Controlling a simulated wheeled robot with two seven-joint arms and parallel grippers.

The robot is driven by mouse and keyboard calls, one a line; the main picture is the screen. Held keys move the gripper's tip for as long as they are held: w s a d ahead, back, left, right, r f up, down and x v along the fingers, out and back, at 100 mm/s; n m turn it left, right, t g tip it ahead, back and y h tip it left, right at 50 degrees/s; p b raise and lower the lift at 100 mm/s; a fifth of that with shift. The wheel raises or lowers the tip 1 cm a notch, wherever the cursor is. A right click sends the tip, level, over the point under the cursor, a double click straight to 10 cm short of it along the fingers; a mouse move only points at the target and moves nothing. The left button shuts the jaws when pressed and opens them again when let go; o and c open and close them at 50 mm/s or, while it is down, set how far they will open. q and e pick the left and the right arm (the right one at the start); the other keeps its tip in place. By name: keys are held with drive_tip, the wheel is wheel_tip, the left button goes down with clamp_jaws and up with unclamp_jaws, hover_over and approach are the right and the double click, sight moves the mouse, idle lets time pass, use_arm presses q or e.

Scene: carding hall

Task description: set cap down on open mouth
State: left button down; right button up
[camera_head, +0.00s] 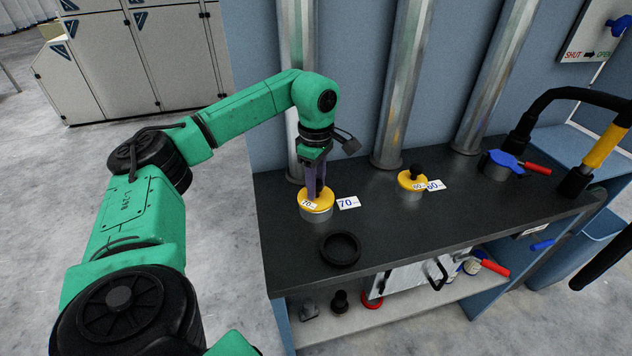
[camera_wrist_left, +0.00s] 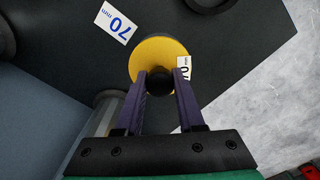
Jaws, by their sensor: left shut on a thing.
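The yellow cap (camera_head: 322,203) with a black knob carries a 70 tag and is directly over a short grey pipe stub (camera_head: 318,215) on the bench. It looks level and against the stub's top; a small gap cannot be ruled out, and the open mouth is hidden under it. My left gripper (camera_head: 317,187) points down from above, its purple fingers shut on the cap's knob. In the left wrist view the cap (camera_wrist_left: 160,52) shows beyond the fingers, its black knob (camera_wrist_left: 159,82) between them. My right gripper is not in view.
A "70 mm" card (camera_head: 348,203) lies beside the stub. A black ring-shaped dish (camera_head: 340,249) is in front. Another yellow cap (camera_head: 407,181), tagged 60, sits to the right, then a blue-topped fitting (camera_head: 503,159) with a red handle. Tall metal pipes (camera_head: 403,85) stand behind.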

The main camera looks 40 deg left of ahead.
use_arm(q)
drive_tip(key=c, duration=0.5)
unclamp_jaws()
drive_tip(key=shift+r, duration=0.2)
wheel_tip(320, 180, up, 8)
drive_tip(key=shift+f, duration=0.15)
wheel_tip(320, 180, up, 5)
drive_tip(key=p, duration=0.3)
